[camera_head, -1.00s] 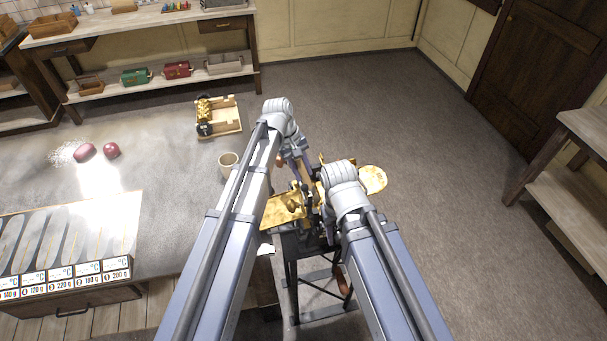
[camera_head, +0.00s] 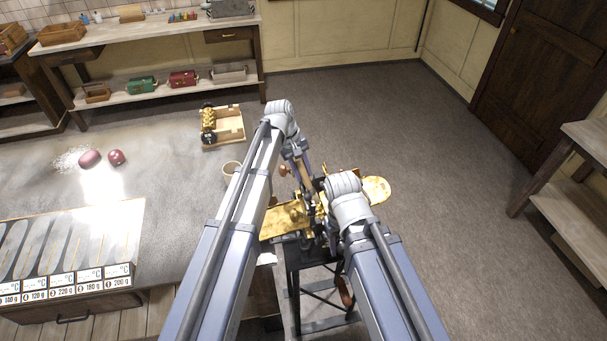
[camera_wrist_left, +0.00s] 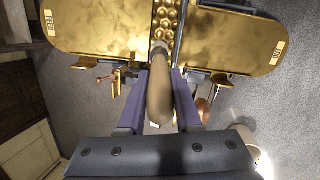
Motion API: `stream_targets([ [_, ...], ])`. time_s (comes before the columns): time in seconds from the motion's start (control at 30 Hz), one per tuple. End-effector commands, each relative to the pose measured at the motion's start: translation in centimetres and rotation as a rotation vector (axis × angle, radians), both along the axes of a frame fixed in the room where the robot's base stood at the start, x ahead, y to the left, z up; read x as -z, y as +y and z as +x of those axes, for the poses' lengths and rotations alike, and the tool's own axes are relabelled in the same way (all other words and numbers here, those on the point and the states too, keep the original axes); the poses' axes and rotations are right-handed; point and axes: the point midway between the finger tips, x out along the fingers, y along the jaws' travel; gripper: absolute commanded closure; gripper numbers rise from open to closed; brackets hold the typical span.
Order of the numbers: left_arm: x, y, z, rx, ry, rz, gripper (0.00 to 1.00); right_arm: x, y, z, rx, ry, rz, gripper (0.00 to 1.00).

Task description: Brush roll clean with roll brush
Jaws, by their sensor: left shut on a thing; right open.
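My left gripper (camera_wrist_left: 160,74) is shut on the tan handle of the roll brush (camera_wrist_left: 160,98) in the left wrist view. The brush points toward the golden roll with dimpled pockets (camera_wrist_left: 167,18), which lies between two brass plates. The brush head overlaps the roll's near end; I cannot tell if it touches. In the head view my left gripper (camera_head: 300,165) reaches down over the brass machine (camera_head: 286,220). My right wrist (camera_head: 345,190) is low over the machine's right part; it largely hides its open gripper and what is beneath.
A beige cup (camera_head: 231,170) stands left of my left arm, partly covered. A wooden tray with a brass roller (camera_head: 225,127) and two dark red lumps (camera_head: 90,159) are on the grey worktop. The machine stands on a dark frame (camera_head: 312,300). Open floor lies to the right.

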Motion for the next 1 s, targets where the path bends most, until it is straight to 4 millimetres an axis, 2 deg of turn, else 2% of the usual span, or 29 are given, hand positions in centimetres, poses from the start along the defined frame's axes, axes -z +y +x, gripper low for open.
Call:
stream_targets([
  [0.03,0.0,0.2,0.7,-0.001,-0.001,0.001,1.00,0.0,0.0,0.0,0.000,0.000,0.000,0.50],
  [0.2,-0.1,0.6,1.9,-0.001,-0.001,0.001,1.00,-0.1,0.0,0.0,0.000,0.000,0.000,0.50],
  [0.4,-0.1,0.7,2.1,-0.003,-0.005,0.001,1.00,-0.1,0.0,0.0,0.000,0.000,0.000,0.50],
  [0.57,-0.1,0.6,1.5,-0.003,-0.006,0.001,1.00,-0.1,0.0,0.0,0.000,0.000,0.000,0.50],
  [0.83,-0.1,-0.2,-0.7,0.000,-0.002,0.000,1.00,-0.1,0.0,0.0,0.000,0.000,0.000,0.50],
  [1.0,-0.1,-0.3,-1.0,0.000,-0.001,0.000,1.00,-0.1,0.0,0.0,0.000,0.000,0.000,0.50],
])
